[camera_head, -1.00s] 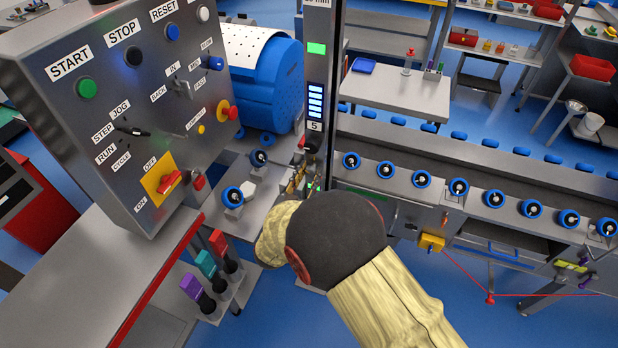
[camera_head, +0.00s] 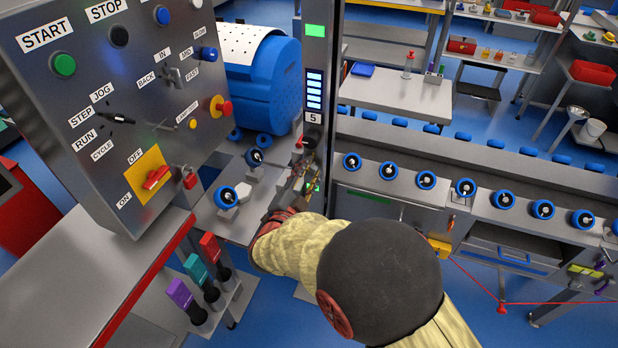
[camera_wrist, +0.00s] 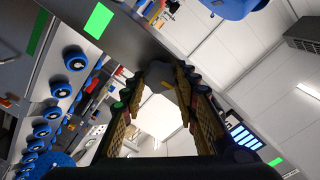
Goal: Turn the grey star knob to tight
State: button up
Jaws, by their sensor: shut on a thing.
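The grey star knob (camera_wrist: 160,77) shows in the wrist view as a plain grey shape between my fingertips; its points and any tight mark cannot be made out. My gripper (camera_wrist: 163,84) is shut on it, with a patterned finger on each side. In the head view my gripper (camera_head: 297,189) is at the foot of the upright grey post (camera_head: 322,60), largely behind my own arm. The knob cannot be picked out there.
A control panel (camera_head: 125,60) with buttons and switches stands at the left. Several blue-rimmed rollers (camera_head: 426,180) line the conveyor at the right. Purple, teal and red handles (camera_head: 196,268) stand at the lower left. A blue drum (camera_head: 262,90) is behind the panel.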

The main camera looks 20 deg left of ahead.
jog(key=shift+f+m+b, duration=0.1)
jog(key=shift+m+b, duration=0.35)
jog(key=shift+m, duration=0.15)
jog(key=o, duration=1.2)
jog(key=shift+c, duration=0.2)
jog(key=shift+s, duration=0.1)
jog(key=s, duration=1.1)
jog(key=shift+s+a, duration=0.4)
jog(key=shift+a, duration=0.05)
